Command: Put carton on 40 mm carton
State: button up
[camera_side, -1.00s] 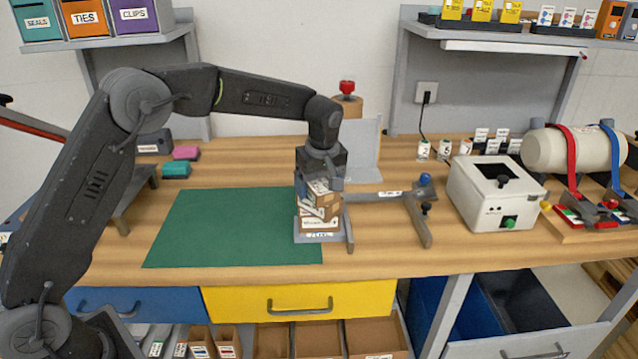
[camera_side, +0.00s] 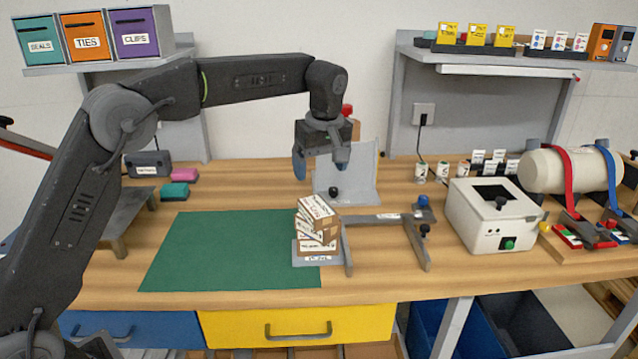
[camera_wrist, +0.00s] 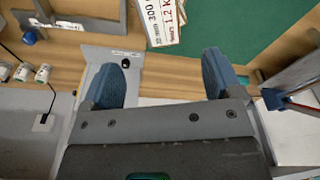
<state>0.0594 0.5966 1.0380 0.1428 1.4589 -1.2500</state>
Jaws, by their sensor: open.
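A stack of small brown cartons with white labels stands on a grey base plate (camera_side: 303,259) at the right edge of the green mat. The top carton (camera_side: 317,211) is turned and looks tilted on the cartons under it (camera_side: 316,240); which one is the 40 mm carton I cannot tell. My gripper (camera_side: 320,167) is open and empty, above and behind the stack, apart from it. In the wrist view my blue-padded fingers (camera_wrist: 165,80) are spread wide, and the labelled carton tops (camera_wrist: 162,20) show at the top edge, partly cut off.
The green mat (camera_side: 215,250) is bare left of the stack. A grey upright plate (camera_side: 352,180) stands behind the stack. A grey bar fixture (camera_side: 385,219) reaches right from it. A white box (camera_side: 490,215) stands farther right.

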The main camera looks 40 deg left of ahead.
jog(key=s+r+m+t+h, duration=0.1)
jog(key=s+r+m+t, duration=0.4)
jog(key=s, duration=1.2)
jog(key=s+f+m, duration=0.3)
jog(key=s+m, duration=0.1)
jog(key=s, duration=0.4)
jog(key=s+f+m, duration=0.2)
jog(key=s+m, duration=0.2)
jog(key=s, duration=0.3)
jog(key=shift+s+a+f+h, duration=0.3)
jog(key=shift+s+f, duration=0.05)
jog(key=shift+f, duration=0.05)
